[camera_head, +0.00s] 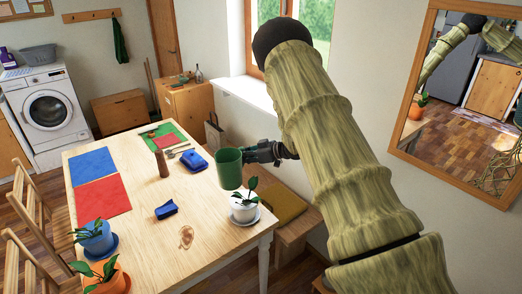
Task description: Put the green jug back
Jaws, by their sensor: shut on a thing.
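The green jug (229,170) is over the right side of the wooden table, just behind the white potted plant. My gripper (248,154) reaches in from the right and is shut on the jug at its right side. The jug looks upright. I cannot tell whether its base touches the table or hangs a little above it.
A plant in a white pot (243,208) stands close in front of the jug. Blue cloths (166,210), a brown pepper mill (162,164), a red mat (101,195) and a blue mat (92,167) are on the table (145,245). A brown spill (186,237) marks the front.

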